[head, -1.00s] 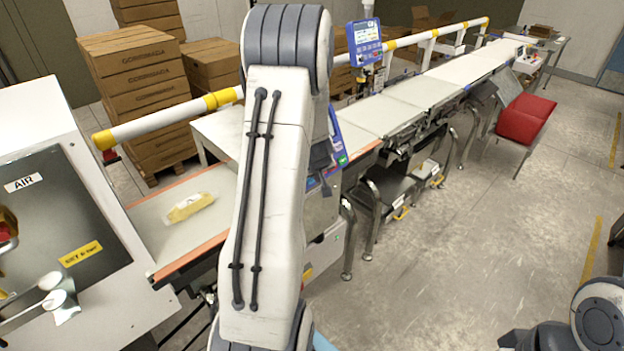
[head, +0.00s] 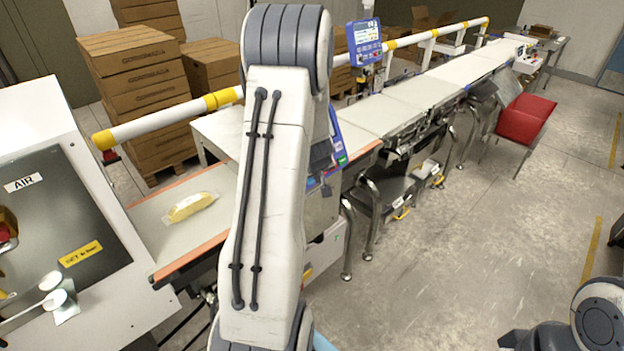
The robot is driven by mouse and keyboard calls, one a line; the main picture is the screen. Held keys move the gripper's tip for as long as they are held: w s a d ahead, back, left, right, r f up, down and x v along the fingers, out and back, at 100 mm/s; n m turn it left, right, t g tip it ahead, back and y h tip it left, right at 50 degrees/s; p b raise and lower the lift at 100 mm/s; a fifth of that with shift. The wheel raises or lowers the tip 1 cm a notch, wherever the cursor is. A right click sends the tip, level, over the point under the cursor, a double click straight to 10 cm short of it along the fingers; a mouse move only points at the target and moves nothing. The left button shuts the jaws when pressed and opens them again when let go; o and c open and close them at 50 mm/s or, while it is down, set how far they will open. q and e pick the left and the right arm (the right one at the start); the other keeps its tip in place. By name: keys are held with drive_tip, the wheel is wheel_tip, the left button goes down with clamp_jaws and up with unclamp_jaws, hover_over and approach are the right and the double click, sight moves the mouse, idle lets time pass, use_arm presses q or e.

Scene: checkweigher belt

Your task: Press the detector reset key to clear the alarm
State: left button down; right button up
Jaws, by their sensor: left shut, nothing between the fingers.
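A blue-framed control panel (head: 342,158) shows just right of my left forearm, with small red and green keys on its right edge. My forearm hides most of the panel, and I cannot make out which key is the reset key. My left gripper (head: 322,176) is a dark shape in front of the panel, partly hidden behind my forearm. It is shut and empty; whether it touches a key cannot be seen. My right gripper is out of view; only part of that arm shows at lower right.
A yellow packet (head: 192,206) lies on the infeed belt (head: 150,222). A blue display (head: 366,41) stands on a post beyond the yellow-and-white rail (head: 165,124). A red bin (head: 525,119) sits right of the line. A white cabinet (head: 112,238) stands at left. The right floor is clear.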

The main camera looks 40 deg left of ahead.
use_arm(q)
drive_tip(key=shift+a+f, duration=0.1)
drive_tip(key=shift+a+f, duration=0.15)
drive_tip(key=shift+a, duration=0.1)
drive_tip(key=shift+a+f+b, duration=0.15)
drive_tip(key=shift+a+b, duration=0.25)
drive_tip(key=shift+b, duration=0.1)
idle(0.6)
idle(0.3)
drive_tip(key=shift+d+r+p, duration=0.4)
drive_tip(key=shift+d+p, duration=0.15)
drive_tip(key=shift+d, duration=0.2)
drive_tip(key=d+p, duration=0.1)
drive_tip(key=d+r+p, duration=0.1)
drive_tip(key=d, duration=0.1)
drive_tip(key=d+r+p, duration=0.1)
drive_tip(key=shift+s+d+r, duration=0.1)
drive_tip(key=shift+s+d, duration=0.1)
drive_tip(key=shift+d, duration=0.05)
